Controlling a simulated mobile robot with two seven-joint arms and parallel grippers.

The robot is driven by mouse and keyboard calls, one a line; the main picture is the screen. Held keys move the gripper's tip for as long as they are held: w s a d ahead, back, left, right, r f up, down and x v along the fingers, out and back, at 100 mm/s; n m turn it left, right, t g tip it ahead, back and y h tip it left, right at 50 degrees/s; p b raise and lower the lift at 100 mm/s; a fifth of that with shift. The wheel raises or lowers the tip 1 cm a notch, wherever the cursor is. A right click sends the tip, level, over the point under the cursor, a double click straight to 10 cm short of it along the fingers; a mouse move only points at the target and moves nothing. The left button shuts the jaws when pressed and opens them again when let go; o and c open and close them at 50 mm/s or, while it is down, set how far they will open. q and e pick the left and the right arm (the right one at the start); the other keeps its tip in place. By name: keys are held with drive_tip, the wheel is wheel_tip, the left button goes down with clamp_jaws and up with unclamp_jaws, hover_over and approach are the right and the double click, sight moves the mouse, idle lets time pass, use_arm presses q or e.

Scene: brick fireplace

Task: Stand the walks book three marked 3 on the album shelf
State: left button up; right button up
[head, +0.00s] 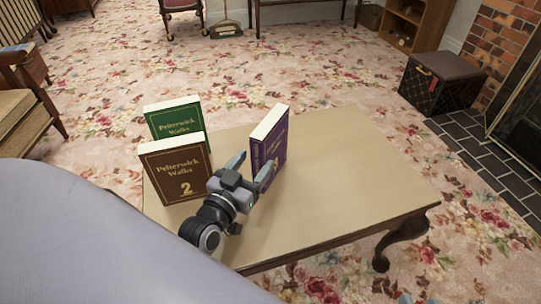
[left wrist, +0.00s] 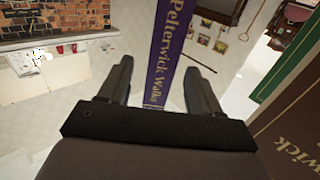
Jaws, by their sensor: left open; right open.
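A purple Pelterwick Walks book (head: 273,143) stands upright on the table; its number is partly hidden by my gripper, so I cannot read it surely. My left gripper (head: 252,166) is open and empty, low at the near left side of this book. In the left wrist view the purple spine (left wrist: 170,50) shows ahead between the two open fingers (left wrist: 158,78); I cannot tell whether they reach around it. An open wooden shelf unit (head: 431,22) stands at the back right; I cannot tell if it is the album shelf. My right gripper is out of view.
A brown book marked 2 (head: 176,172) and a green book (head: 174,117) stand on the table (head: 345,165), left of my gripper. The table's right half is clear. A dark trunk (head: 442,85) stands near the brick fireplace (head: 505,35). Carpet lies open behind the table.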

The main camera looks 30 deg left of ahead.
sight(266, 147)
use_arm(q)
drive_tip(key=w, duration=0.2)
drive_tip(key=w+b, duration=0.1)
drive_tip(key=w, duration=0.1)
drive_tip(key=w+b, duration=0.1)
drive_tip(key=w, duration=0.1)
drive_tip(key=shift+a+f, duration=0.25)
drive_tip(key=shift+w, duration=0.4)
drive_tip(key=c, duration=1.2)
drive_tip(key=shift+r, duration=0.2)
use_arm(e)
drive_tip(key=shift+w+a+f+y, duration=0.2)
drive_tip(key=shift+a+y, duration=0.1)
drive_tip(key=shift+a, duration=0.2)
drive_tip(key=shift+w+a+f+y, duration=0.15)
drive_tip(key=shift+a+y, duration=0.15)
drive_tip(key=shift+a, duration=0.2)
